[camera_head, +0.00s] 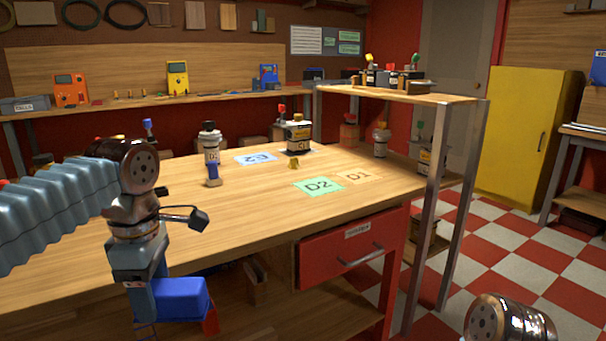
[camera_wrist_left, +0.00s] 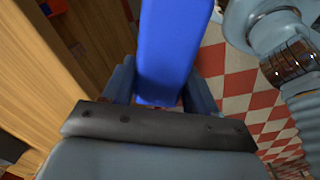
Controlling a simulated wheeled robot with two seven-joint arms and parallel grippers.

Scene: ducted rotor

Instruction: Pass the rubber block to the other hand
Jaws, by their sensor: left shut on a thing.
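The rubber block (camera_head: 180,298) appears as a bright blue block in the head view, low at the front left, off the front edge of the workbench. My left gripper (camera_head: 152,304) is shut on it. In the left wrist view the block (camera_wrist_left: 172,50) stands out lengthwise from between the fingers. The block's far end is cut off by that frame's top. A small red piece shows by its lower right end in the head view; I cannot tell what it belongs to. My right gripper is not in view; only part of my right arm shows at the lower right.
The wooden workbench (camera_head: 270,222) carries bottle-like figures (camera_head: 299,134) and the marked mats D2 (camera_head: 319,187) and D1. A red drawer (camera_head: 340,255) is under its front. A raised shelf (camera_head: 400,92) stands at its right end. The checkered floor at right is clear.

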